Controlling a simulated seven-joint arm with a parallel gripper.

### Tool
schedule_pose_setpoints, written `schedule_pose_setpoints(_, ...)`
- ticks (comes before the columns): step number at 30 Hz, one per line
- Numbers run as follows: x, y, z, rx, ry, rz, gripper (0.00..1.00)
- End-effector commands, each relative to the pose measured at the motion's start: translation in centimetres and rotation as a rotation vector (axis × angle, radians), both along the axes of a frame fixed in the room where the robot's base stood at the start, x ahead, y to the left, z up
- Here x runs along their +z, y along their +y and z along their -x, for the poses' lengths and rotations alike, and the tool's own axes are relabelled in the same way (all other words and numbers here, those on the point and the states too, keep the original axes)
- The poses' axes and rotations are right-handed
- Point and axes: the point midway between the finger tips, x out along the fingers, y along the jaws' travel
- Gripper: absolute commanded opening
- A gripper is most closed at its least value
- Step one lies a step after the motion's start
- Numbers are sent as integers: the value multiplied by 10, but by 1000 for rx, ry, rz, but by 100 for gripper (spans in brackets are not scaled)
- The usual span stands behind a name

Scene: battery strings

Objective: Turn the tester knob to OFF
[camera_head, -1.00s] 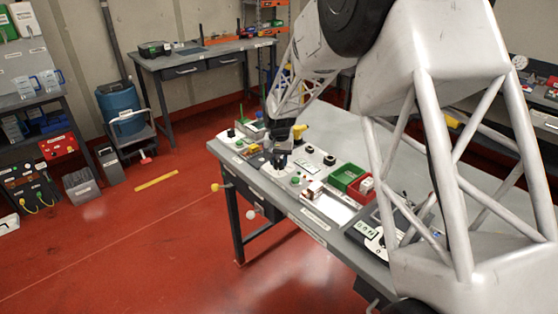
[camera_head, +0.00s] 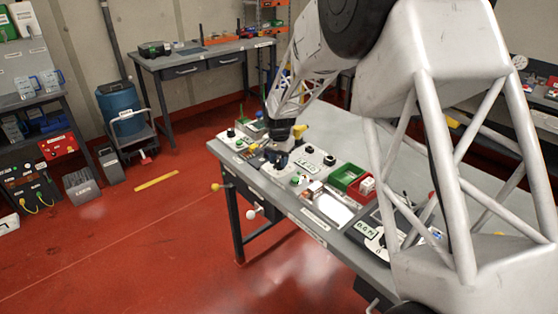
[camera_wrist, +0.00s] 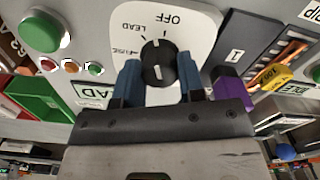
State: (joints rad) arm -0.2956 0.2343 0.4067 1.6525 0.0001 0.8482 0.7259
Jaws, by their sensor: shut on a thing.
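The tester knob (camera_wrist: 158,61) is black and round, with white marks on it. It sits on a white plate (camera_wrist: 196,22) lettered OFF, LEAD and FUSE, with OFF at the top of the wrist view. I cannot tell for sure which word the knob points at. My gripper (camera_wrist: 160,76) has its two blue fingers on either side of the knob and is shut on it. In the head view my gripper (camera_head: 277,159) is down at the bench panel and hides the knob.
In the wrist view a big green button (camera_wrist: 42,32) and small coloured lamps lie left of the plate. A purple block (camera_wrist: 229,86) is close to the right finger. In the head view, green (camera_head: 347,177) and red bins stand on the bench (camera_head: 408,178).

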Motion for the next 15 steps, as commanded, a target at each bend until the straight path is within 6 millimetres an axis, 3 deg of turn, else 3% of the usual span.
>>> schedule_pose_setpoints(9, 1, -1, -1, -234, -1, 0, 17)
schedule_pose_setpoints(15, 1, -1, -1, -287, -2, 0, 17)
